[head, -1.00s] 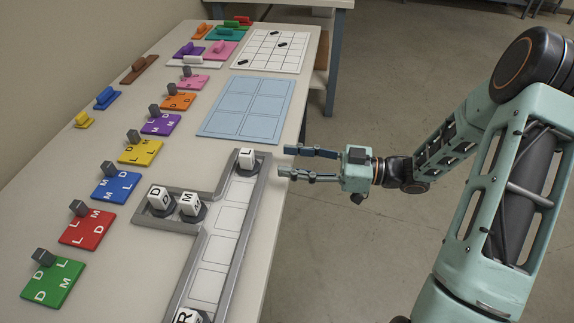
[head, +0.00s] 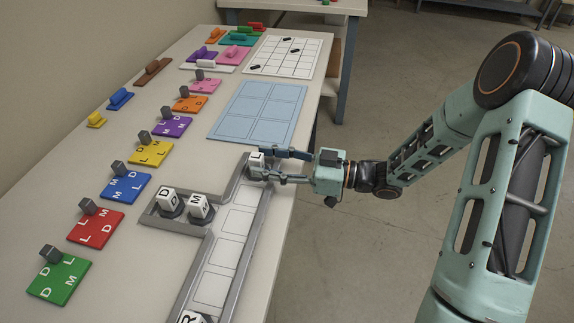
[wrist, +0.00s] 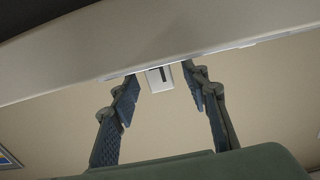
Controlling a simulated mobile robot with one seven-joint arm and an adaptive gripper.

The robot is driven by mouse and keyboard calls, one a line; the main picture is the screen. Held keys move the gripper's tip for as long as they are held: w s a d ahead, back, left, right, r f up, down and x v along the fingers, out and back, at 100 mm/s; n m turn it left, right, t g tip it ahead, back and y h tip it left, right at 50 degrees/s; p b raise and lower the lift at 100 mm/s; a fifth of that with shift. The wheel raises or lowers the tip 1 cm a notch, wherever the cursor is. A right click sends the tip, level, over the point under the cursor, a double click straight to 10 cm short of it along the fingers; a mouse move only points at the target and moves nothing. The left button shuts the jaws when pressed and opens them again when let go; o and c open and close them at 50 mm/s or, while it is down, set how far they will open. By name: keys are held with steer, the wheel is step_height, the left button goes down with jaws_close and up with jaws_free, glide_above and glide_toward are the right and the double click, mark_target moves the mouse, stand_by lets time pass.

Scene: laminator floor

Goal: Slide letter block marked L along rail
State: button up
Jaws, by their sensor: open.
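The white letter block marked L (head: 256,160) stands on a dark base at the far end of the grey rail (head: 246,245). My gripper (head: 268,165) is open at the rail's far end, its fingers reaching in from the right. One finger is on the far side of the L block and one on the near side, partly hiding it. I cannot tell whether they touch it. In the wrist view, a white block (wrist: 160,78) with a dark mark shows between the two open fingers, a little beyond their tips.
Blocks D (head: 168,199) and M (head: 199,207) stand in the rail's side bay, and block R (head: 190,317) at the near end. The rail cells between L and R are clear. A blue grid mat (head: 258,112) lies behind the rail. Coloured lettered plates line the left.

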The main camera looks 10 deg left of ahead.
steer(key=shift+w+a, duration=0.15)
steer(key=shift+a, duration=1.15)
jaws_close()
